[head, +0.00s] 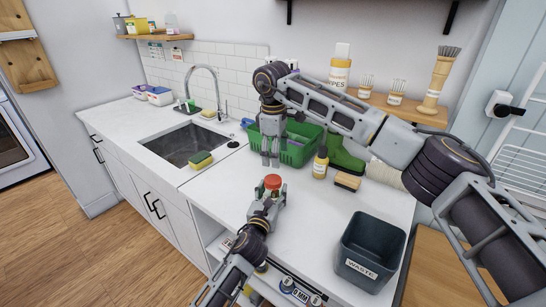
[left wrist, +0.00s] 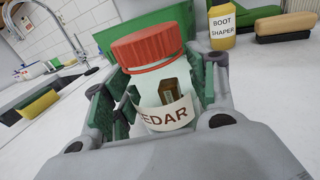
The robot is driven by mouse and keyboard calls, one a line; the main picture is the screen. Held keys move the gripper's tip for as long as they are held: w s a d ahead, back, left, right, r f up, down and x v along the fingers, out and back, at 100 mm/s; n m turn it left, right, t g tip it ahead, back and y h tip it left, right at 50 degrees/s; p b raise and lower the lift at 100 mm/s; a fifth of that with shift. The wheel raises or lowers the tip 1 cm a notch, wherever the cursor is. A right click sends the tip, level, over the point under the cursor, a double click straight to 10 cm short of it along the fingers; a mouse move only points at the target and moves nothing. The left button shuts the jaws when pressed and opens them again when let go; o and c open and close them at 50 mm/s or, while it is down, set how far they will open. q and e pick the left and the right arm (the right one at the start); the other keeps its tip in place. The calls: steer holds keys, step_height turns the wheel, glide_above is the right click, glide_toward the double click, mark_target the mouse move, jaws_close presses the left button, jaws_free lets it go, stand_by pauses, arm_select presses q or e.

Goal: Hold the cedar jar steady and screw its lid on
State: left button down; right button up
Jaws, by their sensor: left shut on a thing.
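The cedar jar (left wrist: 165,108) is a clear jar with a white label and a small brown piece inside. It stands between the jaws of my left gripper (head: 268,200), which is shut on it. The red lid (head: 272,181) is on top of the jar. It also shows in the left wrist view (left wrist: 147,46), slightly tilted in the picture, with a thin red ring below it. I cannot tell how tightly it sits. My right gripper (head: 270,162) points down, empty, above and behind the jar, apart from the lid. Its fingers look spread.
A green basket (head: 298,152) stands behind the jar. A boot shaper bottle (head: 320,164) and a brush (head: 347,182) are to its right. A grey waste bin (head: 370,250) is at front right, the sink (head: 188,145) at left. The counter around the jar is clear.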

steer(key=n, duration=0.5)
steer(key=shift+s+f+n, duration=0.1)
steer(key=shift+n, duration=0.2)
steer(key=n, duration=0.5)
steer(key=shift+s+f, duration=0.1)
steer(key=shift+f, duration=0.1)
steer(key=n, duration=0.5)
steer(key=shift+a+f+n, duration=0.1)
steer(key=shift+f+n, duration=0.05)
steer(key=shift+n, duration=0.25)
steer(key=n, duration=0.4)
steer(key=shift+s+n, duration=0.1)
steer(key=shift+n, duration=0.2)
steer(key=n, duration=0.5)
steer(key=shift+a, duration=0.15)
steer(key=n, duration=0.5)
steer(key=shift+s+g, duration=0.1)
steer(key=shift+g, duration=0.2)
steer(key=n, duration=0.5)
steer(key=shift+a, duration=0.1)
steer(key=shift+n, duration=2.7)
